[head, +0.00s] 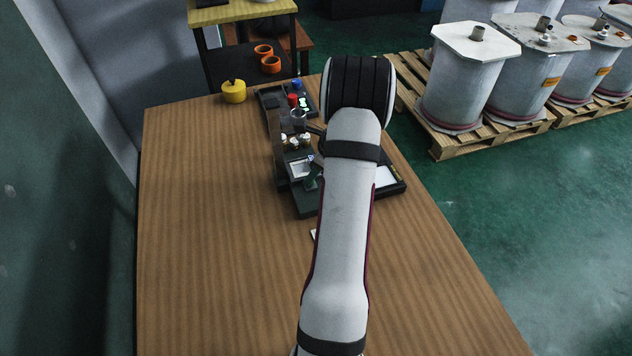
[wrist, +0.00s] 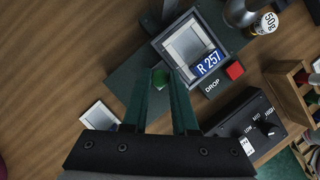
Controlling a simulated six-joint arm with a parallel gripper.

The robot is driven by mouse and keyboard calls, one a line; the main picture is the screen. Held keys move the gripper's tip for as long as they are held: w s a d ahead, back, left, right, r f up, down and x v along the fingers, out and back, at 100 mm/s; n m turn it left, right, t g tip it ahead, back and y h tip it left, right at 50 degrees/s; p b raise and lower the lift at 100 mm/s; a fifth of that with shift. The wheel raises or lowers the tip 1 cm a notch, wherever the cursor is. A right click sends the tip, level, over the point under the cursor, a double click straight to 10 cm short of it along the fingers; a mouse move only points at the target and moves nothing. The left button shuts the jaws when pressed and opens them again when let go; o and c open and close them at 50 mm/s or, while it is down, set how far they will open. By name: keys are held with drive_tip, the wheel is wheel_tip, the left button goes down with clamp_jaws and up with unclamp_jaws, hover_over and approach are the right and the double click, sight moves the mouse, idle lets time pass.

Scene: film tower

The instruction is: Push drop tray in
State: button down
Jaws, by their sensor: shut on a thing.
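The drop tray's dark plate (wrist: 120,83) sticks out beside a grey square frame (wrist: 188,45) with a pale inset, a blue "R 257" label (wrist: 208,64) and the word DROP. A small green knob (wrist: 160,77) shows between the fingertips of my gripper (wrist: 168,73) in the wrist view. My gripper's two dark green fingers are shut on this knob. In the head view, my gripper (head: 311,180) is mostly hidden by my own arm, and the grey frame (head: 299,168) shows just left of it.
A red button (wrist: 235,71) and a black box with a dial (wrist: 255,126) are close on the right. A wooden rack (wrist: 290,92) stands beyond. A white tile (wrist: 100,119) lies on the table (head: 210,240), whose left half is clear.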

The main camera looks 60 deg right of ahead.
drive_tip(key=shift+w+d+r, duration=0.1)
drive_tip(key=shift+w+d, duration=0.05)
drive_tip(key=shift+d, duration=0.1)
drive_tip(key=c, duration=0.7)
unclamp_jaws()
drive_tip(key=v, duration=1.5)
drive_tip(key=shift+s+a+r, duration=0.1)
drive_tip(key=shift+s+r, duration=0.15)
drive_tip(key=shift+r, duration=0.05)
